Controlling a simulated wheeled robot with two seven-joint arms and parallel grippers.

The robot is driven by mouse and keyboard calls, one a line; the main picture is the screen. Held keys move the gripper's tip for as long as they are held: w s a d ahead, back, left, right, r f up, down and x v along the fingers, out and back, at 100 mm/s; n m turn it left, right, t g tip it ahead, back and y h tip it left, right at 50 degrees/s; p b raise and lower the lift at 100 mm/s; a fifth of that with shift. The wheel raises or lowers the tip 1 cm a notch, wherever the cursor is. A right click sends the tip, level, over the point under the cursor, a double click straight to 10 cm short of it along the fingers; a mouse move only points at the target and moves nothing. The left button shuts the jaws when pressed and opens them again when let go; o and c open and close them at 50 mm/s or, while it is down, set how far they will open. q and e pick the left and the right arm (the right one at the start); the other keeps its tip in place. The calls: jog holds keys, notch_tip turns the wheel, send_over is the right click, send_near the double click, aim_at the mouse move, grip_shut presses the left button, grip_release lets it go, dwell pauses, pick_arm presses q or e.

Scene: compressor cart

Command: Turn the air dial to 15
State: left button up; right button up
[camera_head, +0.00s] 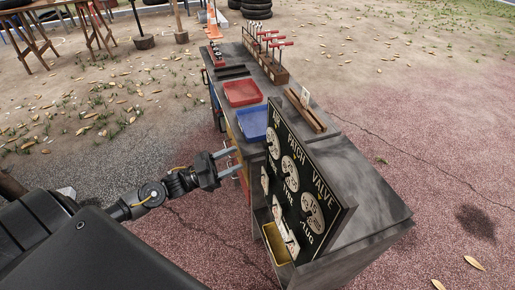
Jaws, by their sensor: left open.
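A black panel (318,185) with white lettering stands on the near part of the cart. Its top row reads air, pitch and valve, with a round pale dial under each word. The air dial (273,143) is the one at the far end of the row. The numbers on it are too small to read. My left gripper (235,160) is open and empty, with its fingers pointing right toward the panel. In the picture it is left of the air dial and appears apart from it. My right gripper is not in view.
The grey cart (375,213) carries a red tray (242,93), a blue tray (252,123) and a rack of red-handled tools (268,55). A yellow bin (275,243) hangs low on the near side. An orange cone (213,22) stands behind. Open ground lies left of the cart.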

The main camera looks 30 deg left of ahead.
pick_arm(q)
jog(key=p+x, duration=0.1)
jog(key=x, duration=0.7)
jog(key=shift+w+d, duration=0.25)
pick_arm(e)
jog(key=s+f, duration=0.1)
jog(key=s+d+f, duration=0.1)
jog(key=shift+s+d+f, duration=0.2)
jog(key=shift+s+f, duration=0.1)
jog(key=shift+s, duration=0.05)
pick_arm(q)
jog(key=shift+c, duration=0.5)
grip_shut()
jog(key=shift+m, duration=0.3)
